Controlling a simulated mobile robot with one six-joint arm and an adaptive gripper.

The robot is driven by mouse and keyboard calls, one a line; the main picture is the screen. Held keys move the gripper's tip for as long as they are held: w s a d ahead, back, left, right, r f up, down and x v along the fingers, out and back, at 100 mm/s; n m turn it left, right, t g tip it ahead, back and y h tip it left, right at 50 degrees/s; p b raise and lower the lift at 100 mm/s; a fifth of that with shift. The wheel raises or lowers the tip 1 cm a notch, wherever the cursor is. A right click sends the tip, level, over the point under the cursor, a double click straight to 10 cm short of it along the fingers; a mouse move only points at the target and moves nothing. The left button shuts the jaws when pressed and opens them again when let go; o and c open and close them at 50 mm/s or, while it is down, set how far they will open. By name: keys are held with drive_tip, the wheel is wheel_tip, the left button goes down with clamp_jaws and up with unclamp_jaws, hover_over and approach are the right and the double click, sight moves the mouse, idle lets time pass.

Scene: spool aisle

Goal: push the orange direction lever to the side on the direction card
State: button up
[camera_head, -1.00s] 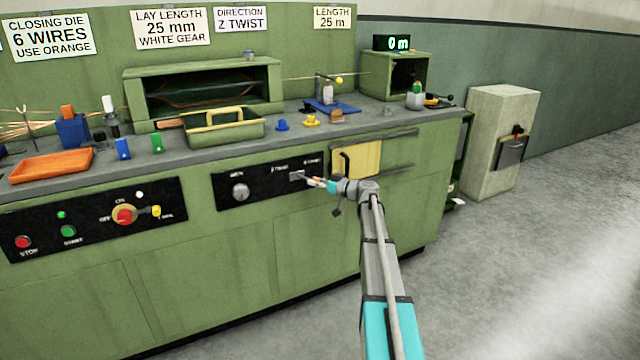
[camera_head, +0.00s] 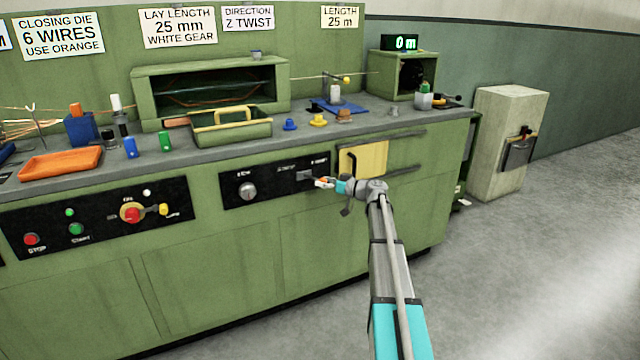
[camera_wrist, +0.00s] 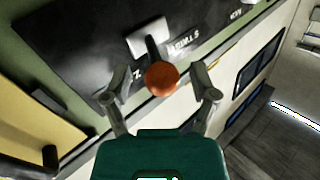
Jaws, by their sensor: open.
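The direction lever has an orange ball knob (camera_wrist: 162,78) on a dark stem, rising from a light grey plate (camera_wrist: 148,37) on the black panel. My gripper (camera_wrist: 160,84) is open, with one finger on each side of the knob and a gap on both sides. The direction card (camera_head: 248,18) on the back wall reads "Z TWIST". A "Z" shows beside the lever in the wrist view.
A round grey knob (camera_head: 247,191) sits left on the same panel. The left panel carries a red and yellow switch (camera_head: 132,212). The floor at the right is clear.

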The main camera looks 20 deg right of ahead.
drive_tip(key=shift+s+d, duration=0.1)
drive_tip(key=v, duration=1.1)
drive_tip(key=shift+s+d, duration=0.2)
drive_tip(key=shift+s, duration=0.1)
drive_tip(key=shift+a, duration=0.1)
drive_tip(key=s+a+f+m+g+h, duration=0.1)
drive_tip(key=s+a+f+g, duration=0.25)
drive_tip(key=a, duration=0.45)
drive_tip(key=s+a+f+g+h, duration=0.15)
drive_tip(key=a+f, duration=0.25)
drive_tip(key=a, duration=0.4)
drive_tip(key=s+a+f+m+g, duration=0.1)
drive_tip(key=s+a+f+g, duration=0.25)
drive_tip(key=a, duration=0.45)
drive_tip(key=s+a+f+m+g+h, duration=0.25)
drive_tip(key=s+a+h, duration=0.25)
drive_tip(key=s, duration=0.4)
drive_tip(key=s+a+f+m+g+h, duration=0.1)
drive_tip(key=s+a+f+g+h, duration=0.25)
drive_tip(key=s+a, duration=0.4)
wheel_tip(320, 180, up, 36)
drive_tip(key=s+d+p, duration=0.1)
drive_tip(key=p, duration=3.7)
drive_tip(key=shift+s+d+r+t+h, duration=0.2)
drive_tip(key=shift+s+d+t+h, duration=0.1)
drive_tip(key=shift+d+t, duration=0.1)
